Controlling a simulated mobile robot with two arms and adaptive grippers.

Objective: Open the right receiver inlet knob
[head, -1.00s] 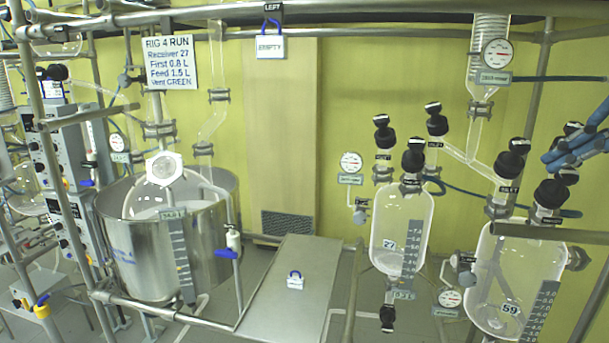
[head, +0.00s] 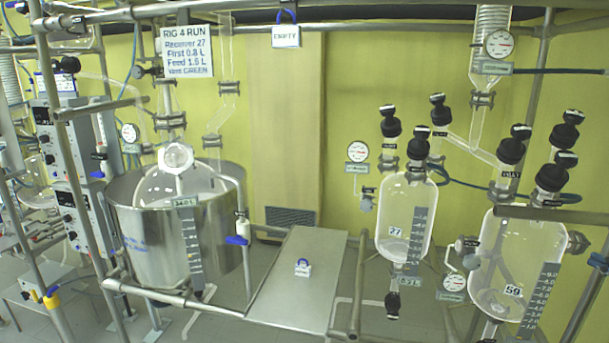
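The right receiver (head: 515,250) is a clear glass vessel marked 59 with a dark level scale, at the right of the head view. Several black knobs stand on its top. The knob (head: 511,150) on its left neck has a small tag below it that seems to read INLET. Two more black knobs, one at the back (head: 567,116) and one in front (head: 551,178), stand to its right. My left gripper is out of view.
A smaller receiver (head: 403,215) marked 27 hangs left of it, with its own black knobs. A grey rail (head: 555,215) crosses in front of the right receiver. A steel pot (head: 165,255) and a flat metal plate (head: 298,290) are further left.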

